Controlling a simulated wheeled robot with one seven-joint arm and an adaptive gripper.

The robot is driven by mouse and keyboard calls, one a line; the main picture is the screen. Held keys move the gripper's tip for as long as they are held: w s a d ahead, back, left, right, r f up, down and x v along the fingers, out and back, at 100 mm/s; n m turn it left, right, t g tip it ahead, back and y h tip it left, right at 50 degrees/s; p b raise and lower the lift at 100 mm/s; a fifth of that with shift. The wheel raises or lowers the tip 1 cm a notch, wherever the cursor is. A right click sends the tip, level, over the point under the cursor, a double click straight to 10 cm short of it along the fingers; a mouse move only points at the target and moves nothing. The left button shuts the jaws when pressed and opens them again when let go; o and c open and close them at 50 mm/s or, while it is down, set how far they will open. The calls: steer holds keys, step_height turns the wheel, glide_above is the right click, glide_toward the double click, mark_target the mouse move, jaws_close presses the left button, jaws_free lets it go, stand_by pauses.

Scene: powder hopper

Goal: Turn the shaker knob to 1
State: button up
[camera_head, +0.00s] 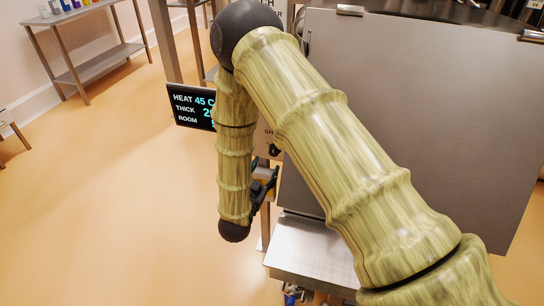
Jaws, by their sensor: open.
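A small dark knob (274,150) shows on a pale panel (263,137) just left of the large grey hopper plate. My gripper (265,181) is dark, open, and close below the knob in the picture. My forearm partly covers it, and I cannot tell whether it touches anything.
A black display (191,107) reads "HEAT 45 C", "THICK" and "ROOM", its right side hidden by my arm. A large grey plate (430,110) fills the right. A metal tray (308,248) juts out below. A shelf table (100,62) stands far left; the floor between is clear.

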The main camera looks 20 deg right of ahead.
mark_target(273, 153)
steer(key=x, duration=0.8)
steer(key=shift+p, duration=0.35)
steer(key=c, duration=1)
steer(key=shift+n, duration=0.3)
steer(key=n, duration=1.1)
steer(key=shift+f+n, duration=0.1)
steer(key=shift+n, duration=0.3)
